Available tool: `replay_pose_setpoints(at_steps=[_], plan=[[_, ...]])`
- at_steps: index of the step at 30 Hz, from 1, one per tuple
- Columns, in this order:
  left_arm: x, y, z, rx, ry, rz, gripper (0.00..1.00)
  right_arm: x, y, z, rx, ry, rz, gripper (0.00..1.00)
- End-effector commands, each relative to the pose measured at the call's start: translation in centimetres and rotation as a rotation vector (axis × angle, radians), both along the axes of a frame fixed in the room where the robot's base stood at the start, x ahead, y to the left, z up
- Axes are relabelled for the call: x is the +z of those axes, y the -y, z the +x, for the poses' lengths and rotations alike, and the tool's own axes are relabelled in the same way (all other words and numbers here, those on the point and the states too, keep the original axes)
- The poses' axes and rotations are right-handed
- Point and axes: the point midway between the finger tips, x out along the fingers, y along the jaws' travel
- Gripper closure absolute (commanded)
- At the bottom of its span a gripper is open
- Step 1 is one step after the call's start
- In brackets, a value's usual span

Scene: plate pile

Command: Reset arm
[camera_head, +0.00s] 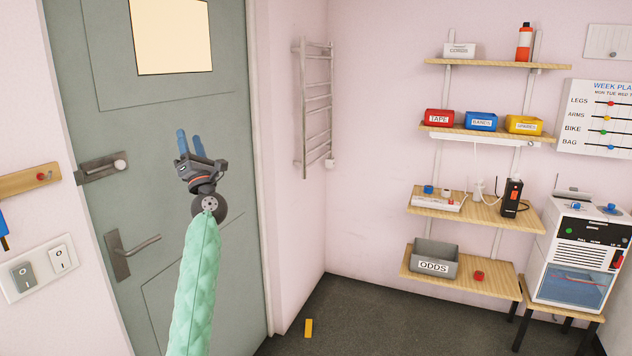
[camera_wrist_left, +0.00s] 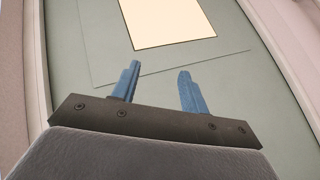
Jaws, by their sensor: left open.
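My left gripper (camera_head: 188,143) is raised in front of the grey-green door, its blue fingers pointing up. In the left wrist view its two blue fingers (camera_wrist_left: 158,88) stand apart with nothing between them. The arm behind it, in a mint-green padded sleeve, comes up from the bottom of the head view. The door (camera_head: 205,75) has a pale window panel (camera_head: 172,37), which also shows in the left wrist view (camera_wrist_left: 168,20). My right gripper is not in view.
A door latch (camera_head: 100,168) and a lever handle (camera_head: 120,262) are left of the gripper. A towel rail (camera_head: 304,110) hangs on the pink wall. Wooden shelves (camera_head: 445,205) with bins stand at right, beside a white machine (camera_head: 580,235). A yellow piece (camera_head: 308,328) lies on the dark floor.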

Motion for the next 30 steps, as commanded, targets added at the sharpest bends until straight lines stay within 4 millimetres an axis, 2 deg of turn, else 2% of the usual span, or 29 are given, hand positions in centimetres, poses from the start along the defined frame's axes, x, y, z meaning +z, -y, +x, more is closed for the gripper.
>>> replay_pose_setpoints(at_steps=[3, 7, 11, 14, 17, 20, 23, 26, 30], plan=[[1.7, 3.7, -0.1, 0.005, -0.063, 0.243, 0.56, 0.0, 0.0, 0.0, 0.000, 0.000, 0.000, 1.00], [2.6, 7.9, -0.4, 0.026, -0.130, 0.521, 0.56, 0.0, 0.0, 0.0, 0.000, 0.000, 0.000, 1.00], [2.7, 11.8, -0.9, 0.058, -0.195, 0.799, 0.56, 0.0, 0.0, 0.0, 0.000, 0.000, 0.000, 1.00], [1.7, 14.4, -1.4, 0.087, -0.251, 1.010, 0.56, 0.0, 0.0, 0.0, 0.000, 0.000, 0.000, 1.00], [-0.7, 16.6, -2.0, 0.111, -0.320, 1.219, 0.56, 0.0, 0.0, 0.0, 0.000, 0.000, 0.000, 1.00], [-4.2, 18.1, -2.7, 0.128, -0.402, 1.424, 0.56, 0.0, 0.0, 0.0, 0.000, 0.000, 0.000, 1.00], [-9.0, 19.1, -3.8, 0.129, -0.500, 1.625, 0.56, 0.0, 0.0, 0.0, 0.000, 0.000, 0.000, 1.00], [-14.6, 19.4, -5.5, 0.110, -0.613, 1.819, 0.56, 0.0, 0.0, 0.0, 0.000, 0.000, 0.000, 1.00], [-22.6, 18.9, -8.9, 0.051, -0.775, 2.045, 0.56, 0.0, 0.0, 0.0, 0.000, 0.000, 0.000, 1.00]])
